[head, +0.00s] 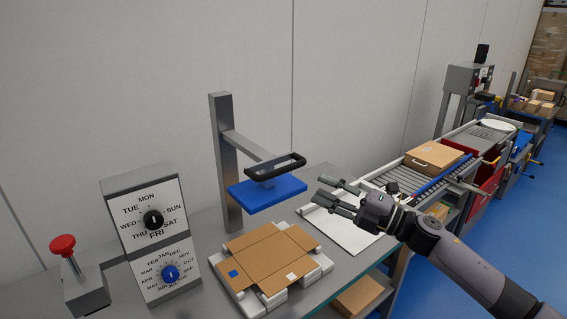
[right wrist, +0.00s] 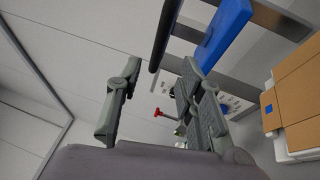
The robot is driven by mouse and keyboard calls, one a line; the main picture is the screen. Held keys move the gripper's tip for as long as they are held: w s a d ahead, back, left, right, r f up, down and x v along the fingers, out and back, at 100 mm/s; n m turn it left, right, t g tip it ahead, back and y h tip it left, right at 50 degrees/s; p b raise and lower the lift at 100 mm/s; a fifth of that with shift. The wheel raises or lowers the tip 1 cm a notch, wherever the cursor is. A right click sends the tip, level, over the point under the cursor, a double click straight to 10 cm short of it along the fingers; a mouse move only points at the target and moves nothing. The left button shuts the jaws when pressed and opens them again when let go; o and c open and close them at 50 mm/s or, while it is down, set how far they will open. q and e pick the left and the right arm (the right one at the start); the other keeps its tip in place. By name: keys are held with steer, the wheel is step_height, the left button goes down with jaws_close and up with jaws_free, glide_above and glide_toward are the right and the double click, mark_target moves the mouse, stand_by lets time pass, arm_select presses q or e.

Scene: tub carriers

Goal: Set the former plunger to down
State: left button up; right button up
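The former plunger is a blue block (head: 268,193) with a black bar handle (head: 277,166) on top. In the head view it hangs from a grey post and arm, raised above a flat cardboard blank (head: 262,247) on a white former base (head: 313,276). My right gripper (head: 319,188) is open and empty, just right of the plunger and apart from the handle. In the right wrist view the black handle (right wrist: 164,38) lies beyond the gap between the open fingers (right wrist: 160,66), with the blue block (right wrist: 226,32) beside it. My left gripper is not in view.
A dial box (head: 152,238) and a red-knobbed lever (head: 63,245) stand at the left. A white board (head: 343,232) lies right of the former. A roller conveyor with a closed carton (head: 434,156) runs to the back right.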

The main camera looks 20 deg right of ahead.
mark_target(283, 167)
steer(key=p+x, duration=0.4)
steer(key=x, duration=0.6)
steer(key=shift+w+a+r, duration=0.1)
steer(key=shift+w+r, duration=0.05)
steer(key=shift+r, duration=0.05)
steer(key=shift+p+x, duration=0.35)
steer(key=shift+x, duration=0.4)
steer(key=shift+f, duration=0.2)
jaws_close()
